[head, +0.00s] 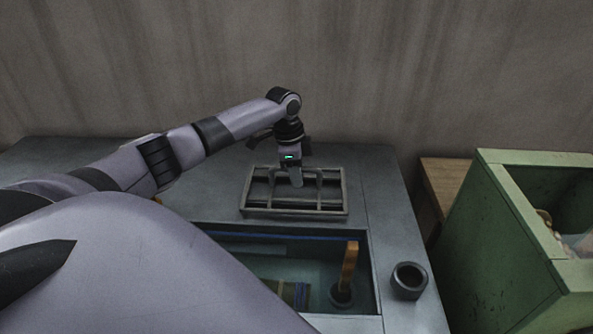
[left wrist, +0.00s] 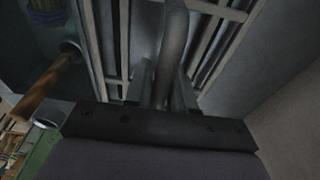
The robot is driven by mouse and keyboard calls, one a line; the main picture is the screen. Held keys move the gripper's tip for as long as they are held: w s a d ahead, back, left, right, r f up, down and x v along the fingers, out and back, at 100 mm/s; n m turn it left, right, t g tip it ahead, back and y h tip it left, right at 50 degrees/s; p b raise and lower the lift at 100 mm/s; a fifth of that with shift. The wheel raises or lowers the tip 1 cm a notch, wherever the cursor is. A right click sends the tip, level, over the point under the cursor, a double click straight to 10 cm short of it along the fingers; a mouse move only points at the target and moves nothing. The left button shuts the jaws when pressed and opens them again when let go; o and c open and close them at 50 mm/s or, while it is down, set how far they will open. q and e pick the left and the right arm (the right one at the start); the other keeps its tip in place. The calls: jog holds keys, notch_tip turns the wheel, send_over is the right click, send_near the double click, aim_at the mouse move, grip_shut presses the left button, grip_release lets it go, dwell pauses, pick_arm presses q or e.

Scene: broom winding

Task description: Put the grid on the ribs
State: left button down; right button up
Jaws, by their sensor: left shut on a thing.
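The grid (head: 293,212) is a grey rectangular metal frame with crossing bars and a raised handle. In the head view it is on the far part of the grey worktop, behind the open basin. My left gripper (head: 296,181) comes down over it from above. In the left wrist view my left gripper (left wrist: 161,92) is shut on the grid's handle (left wrist: 175,45), with the grid's bars (left wrist: 125,45) spread beyond it. I cannot tell whether the grid touches the surface below it. I cannot make out the ribs for certain. My right gripper is not in view.
The sunken basin (head: 300,262) in the worktop (head: 390,215) holds an upright wooden handle (head: 349,265) in a dark cup. A dark round cup (head: 408,280) stands at the right edge. A green bin (head: 500,240) stands farther right. A wall rises behind.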

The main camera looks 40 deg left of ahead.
pick_arm(q)
jog(key=shift+r, duration=0.1)
jog(key=c, duration=0.9)
grip_release()
jog(key=r, duration=0.6)
jog(key=shift+s+a+r, duration=0.1)
jog(key=shift+s+a, duration=0.2)
jog(key=shift+a, duration=0.05)
jog(key=shift+r, duration=0.4)
notch_tip(320, 180, up, 3)
jog(key=shift+f+p, duration=0.15)
jog(key=shift+p, duration=0.6)
jog(key=shift+r, duration=2.2)
